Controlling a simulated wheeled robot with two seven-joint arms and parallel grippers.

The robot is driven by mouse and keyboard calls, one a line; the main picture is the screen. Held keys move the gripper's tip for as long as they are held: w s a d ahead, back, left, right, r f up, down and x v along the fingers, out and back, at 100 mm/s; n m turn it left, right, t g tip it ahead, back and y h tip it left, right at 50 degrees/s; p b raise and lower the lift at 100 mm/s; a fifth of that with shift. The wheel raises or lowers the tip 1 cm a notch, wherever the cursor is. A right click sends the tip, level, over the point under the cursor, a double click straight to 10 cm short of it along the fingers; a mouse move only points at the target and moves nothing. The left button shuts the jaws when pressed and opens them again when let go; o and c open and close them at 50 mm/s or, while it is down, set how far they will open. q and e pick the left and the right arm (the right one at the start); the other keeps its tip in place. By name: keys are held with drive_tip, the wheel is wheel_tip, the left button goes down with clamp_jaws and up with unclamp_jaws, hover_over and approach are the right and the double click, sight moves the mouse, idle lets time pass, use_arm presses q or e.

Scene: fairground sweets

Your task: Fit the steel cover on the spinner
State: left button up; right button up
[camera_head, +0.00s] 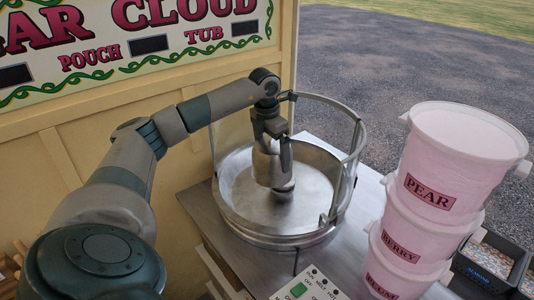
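The spinner is a wide, round steel pan (240,212) on the counter, with a raised rail around part of its rim. A short steel head (284,190) stands at the middle of the pan. My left gripper (279,158) points down over the middle of the pan. It appears shut on a light grey, rounded steel piece, which looks like the steel cover (268,167). The cover is right above the head and overlaps its top in this view; I cannot tell whether they touch. The far finger is hidden. My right gripper is not in view.
A control panel (310,287) with a green button is in front. A dark crate (487,262) is at the right edge. The rail (357,140) rises behind and right of my gripper.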

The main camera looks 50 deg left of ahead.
use_arm(q)
drive_tip(key=w+a+f, duration=0.1)
drive_tip(key=w+a, duration=0.1)
drive_tip(key=w, duration=0.6)
drive_tip(key=f+b, duration=0.2)
drive_tip(key=f, duration=0.1)
drive_tip(key=f+b, duration=0.2)
drive_tip(key=f, duration=0.1)
drive_tip(key=shift+s, duration=0.2)
drive_tip(key=shift+f+b, duration=1.55)
drive_tip(key=shift+f, duration=1.45)
drive_tip(key=shift+f, duration=0.1)
drive_tip(key=shift+f, duration=0.25)
